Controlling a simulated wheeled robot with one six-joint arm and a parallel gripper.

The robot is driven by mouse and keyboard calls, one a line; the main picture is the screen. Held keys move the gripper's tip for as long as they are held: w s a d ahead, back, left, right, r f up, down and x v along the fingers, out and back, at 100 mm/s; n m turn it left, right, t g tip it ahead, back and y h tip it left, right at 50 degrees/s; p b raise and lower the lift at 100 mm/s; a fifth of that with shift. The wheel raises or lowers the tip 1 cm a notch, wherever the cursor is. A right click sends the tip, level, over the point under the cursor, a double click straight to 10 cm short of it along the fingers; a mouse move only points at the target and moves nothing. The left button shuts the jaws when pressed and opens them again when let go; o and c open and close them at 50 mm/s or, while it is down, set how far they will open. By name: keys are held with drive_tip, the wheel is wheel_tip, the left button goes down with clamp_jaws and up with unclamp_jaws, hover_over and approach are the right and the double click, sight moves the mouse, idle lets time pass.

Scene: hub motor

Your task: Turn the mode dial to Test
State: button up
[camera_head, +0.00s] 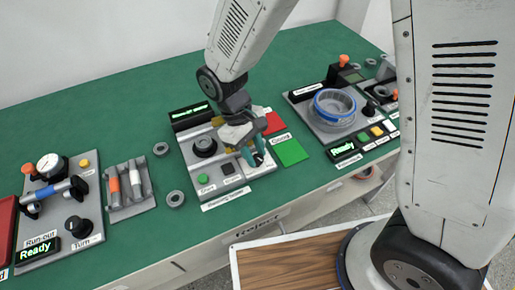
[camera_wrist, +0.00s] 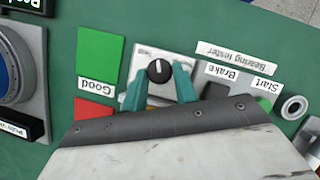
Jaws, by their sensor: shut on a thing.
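The mode dial (camera_wrist: 158,71) is a small round black knob with a white pointer line, on a pale plate of the bearing tester (camera_head: 189,151). In the wrist view the pointer line points about straight up in the picture. Small print on the plate left of the dial appears to read "Test", but it is hard to read. My gripper (camera_wrist: 160,78) has its two teal fingers on either side of the dial, shut on it. In the head view my gripper (camera_head: 254,158) is at the tester's right side and mostly hides the dial.
A green "Good" pad (camera_head: 291,152) and a red pad (camera_head: 273,123) lie right of the tester. A station with a blue-rimmed round bowl (camera_head: 334,108) stands farther right. Loose grey rings (camera_head: 175,198) and a handle rack (camera_head: 128,190) are to the left. Green table is clear behind.

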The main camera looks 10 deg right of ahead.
drive_tip(key=shift+s+n+t+h, duration=0.15)
drive_tip(key=shift+n+t+h, duration=0.35)
drive_tip(key=shift+n, duration=1.2)
drive_tip(key=o, duration=0.7)
drive_tip(key=shift+d, duration=0.1)
drive_tip(key=v, duration=0.8)
